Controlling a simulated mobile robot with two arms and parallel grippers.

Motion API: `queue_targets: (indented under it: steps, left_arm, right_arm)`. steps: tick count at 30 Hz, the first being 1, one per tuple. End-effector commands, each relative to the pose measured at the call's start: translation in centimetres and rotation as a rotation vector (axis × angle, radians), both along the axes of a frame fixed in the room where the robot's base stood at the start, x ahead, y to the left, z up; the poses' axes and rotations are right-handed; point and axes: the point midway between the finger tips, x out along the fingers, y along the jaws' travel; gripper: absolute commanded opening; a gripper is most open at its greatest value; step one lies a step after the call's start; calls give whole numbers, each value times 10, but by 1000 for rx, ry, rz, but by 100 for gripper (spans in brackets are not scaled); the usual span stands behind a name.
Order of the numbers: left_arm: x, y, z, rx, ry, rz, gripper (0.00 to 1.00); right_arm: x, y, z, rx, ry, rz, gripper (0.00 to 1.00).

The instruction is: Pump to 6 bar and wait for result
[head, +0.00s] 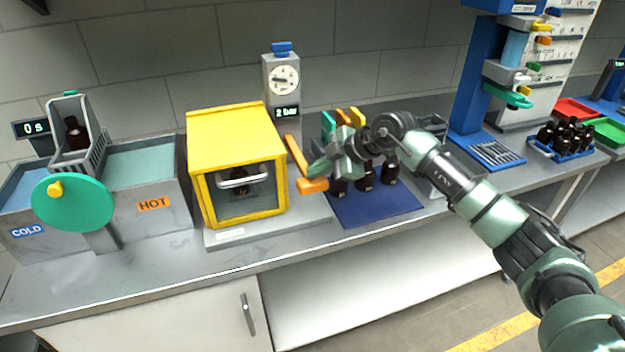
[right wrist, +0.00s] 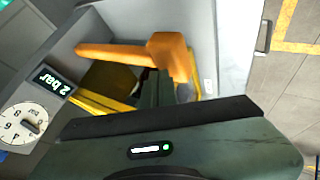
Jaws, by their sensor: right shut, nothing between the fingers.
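The yellow pressure chamber (head: 238,140) stands left of centre in the head view, its windowed front door shut and a dark bottle (head: 238,180) visible inside. The gauge post (head: 281,80) behind it has a round dial and a display (head: 286,112) reading 2 bar. The display also shows in the right wrist view (right wrist: 53,80). An orange pump lever (head: 300,168) is at the chamber's right side; its orange bar fills the upper middle of the right wrist view (right wrist: 168,55). My right gripper (head: 318,170) is shut and empty, close beside the lever. Whether it touches the lever is unclear.
A blue mat (head: 370,210) with several amber bottles lies under my right arm. At left are the COLD and HOT baths with a green wheel (head: 73,203) and a 0 s display (head: 36,128). A blue rack of bottles (head: 562,148) stands at right.

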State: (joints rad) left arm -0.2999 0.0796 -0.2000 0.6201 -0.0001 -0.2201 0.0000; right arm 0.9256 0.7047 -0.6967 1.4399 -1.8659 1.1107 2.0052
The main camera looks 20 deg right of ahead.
Motion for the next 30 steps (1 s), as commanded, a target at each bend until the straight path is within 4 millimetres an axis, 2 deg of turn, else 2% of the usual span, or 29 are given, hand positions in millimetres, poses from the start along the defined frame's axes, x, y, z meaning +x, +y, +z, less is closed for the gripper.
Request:
queue_targets:
  steps: [30]
  left_arm:
    - [0,0,-6,0,0,0,36]
  right_arm:
    - [0,0,-14,0,2,-1,0]
